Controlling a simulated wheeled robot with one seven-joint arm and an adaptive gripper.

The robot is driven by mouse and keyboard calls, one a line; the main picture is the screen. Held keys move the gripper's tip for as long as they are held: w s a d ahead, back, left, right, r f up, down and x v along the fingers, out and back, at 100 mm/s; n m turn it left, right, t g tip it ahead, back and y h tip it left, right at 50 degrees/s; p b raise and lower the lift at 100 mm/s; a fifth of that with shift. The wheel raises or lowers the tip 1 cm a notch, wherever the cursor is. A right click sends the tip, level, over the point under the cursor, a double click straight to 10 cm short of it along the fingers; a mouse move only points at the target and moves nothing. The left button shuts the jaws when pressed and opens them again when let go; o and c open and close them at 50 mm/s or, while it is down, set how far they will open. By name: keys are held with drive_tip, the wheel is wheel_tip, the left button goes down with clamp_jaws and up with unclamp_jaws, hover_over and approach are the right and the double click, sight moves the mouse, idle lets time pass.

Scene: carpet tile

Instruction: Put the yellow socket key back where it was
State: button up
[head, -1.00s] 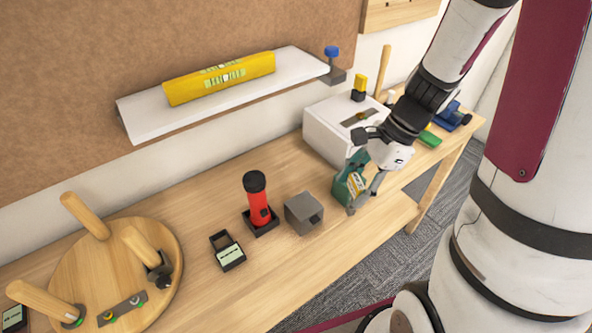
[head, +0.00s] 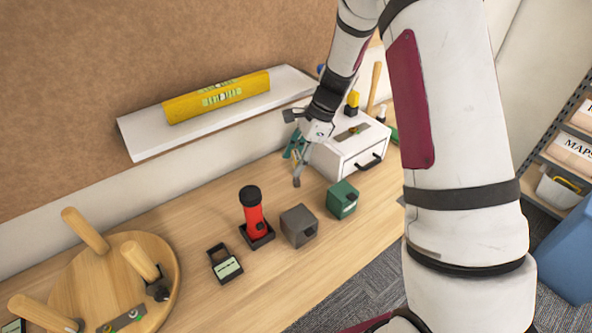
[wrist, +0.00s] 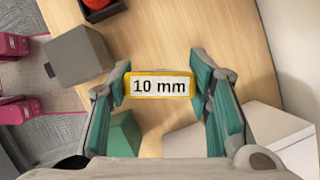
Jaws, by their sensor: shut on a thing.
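My gripper (head: 299,168) hangs above the workbench, left of the white drawer box. In the wrist view my gripper (wrist: 160,95) is shut on the yellow socket key (wrist: 161,86), whose white label reads "10 mm". The teal finger pads stand on both sides of it. In the head view I cannot make out the key between the fingers. A green block (head: 342,200) with a dark opening stands on the bench to the right of the gripper; it also shows in the wrist view (wrist: 124,136). A grey block (head: 299,226) with a dark opening stands left of it.
A red flashlight (head: 251,212) stands in a dark holder beside the grey block. The white drawer box (head: 346,155) carries a yellow-topped item (head: 352,102). A white shelf (head: 145,144) with a yellow level (head: 217,97) overhangs the back. An upturned wooden stool (head: 100,270) lies left.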

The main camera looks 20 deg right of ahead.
sight(295, 178)
wheel_tip(295, 178, down, 4)
drive_tip(key=shift+r+p, duration=0.2)
drive_tip(key=shift+p, duration=0.1)
drive_tip(key=shift+w+a+f, duration=0.1)
drive_tip(key=shift+w+f, duration=0.15)
drive_tip(key=shift+f, duration=0.25)
drive_tip(key=shift+f, duration=0.1)
drive_tip(key=o, duration=1.5)
drive_tip(key=shift+o, duration=0.2)
